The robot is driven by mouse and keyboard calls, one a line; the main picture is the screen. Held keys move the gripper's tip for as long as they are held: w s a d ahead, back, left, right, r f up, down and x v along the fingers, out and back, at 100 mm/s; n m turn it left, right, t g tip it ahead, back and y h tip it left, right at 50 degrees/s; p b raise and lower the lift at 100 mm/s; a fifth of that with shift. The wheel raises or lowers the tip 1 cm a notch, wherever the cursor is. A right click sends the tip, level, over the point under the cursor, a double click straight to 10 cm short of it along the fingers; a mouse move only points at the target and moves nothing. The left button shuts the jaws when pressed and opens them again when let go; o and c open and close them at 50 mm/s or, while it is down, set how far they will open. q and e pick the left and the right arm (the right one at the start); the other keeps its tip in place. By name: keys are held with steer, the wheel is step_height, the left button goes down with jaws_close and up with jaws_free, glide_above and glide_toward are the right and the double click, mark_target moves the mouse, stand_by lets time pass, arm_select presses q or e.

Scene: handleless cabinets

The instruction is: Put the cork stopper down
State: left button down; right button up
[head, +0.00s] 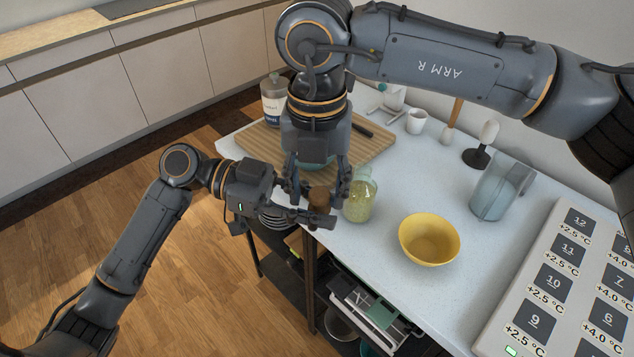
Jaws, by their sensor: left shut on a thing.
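The brown cork stopper (319,196) is between the fingers of my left gripper (318,210), which is shut on it near the left edge of the table. My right gripper (318,189) points down from above, just behind the stopper, with its fingers spread apart. A glass bottle (360,200) with yellow-green contents stands right of the stopper, close to my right gripper's finger. Whether the stopper touches the tabletop (385,262) is hidden by the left fingers.
A yellow bowl (429,240) stands right of the bottle. A clear pitcher (492,192) and a large panel (560,285) with labelled squares are at right. Tabletop around the bowl is clear.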

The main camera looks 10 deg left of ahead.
jaws_close()
arm_select(q)
steer(key=c, duration=0.9)
jaws_free()
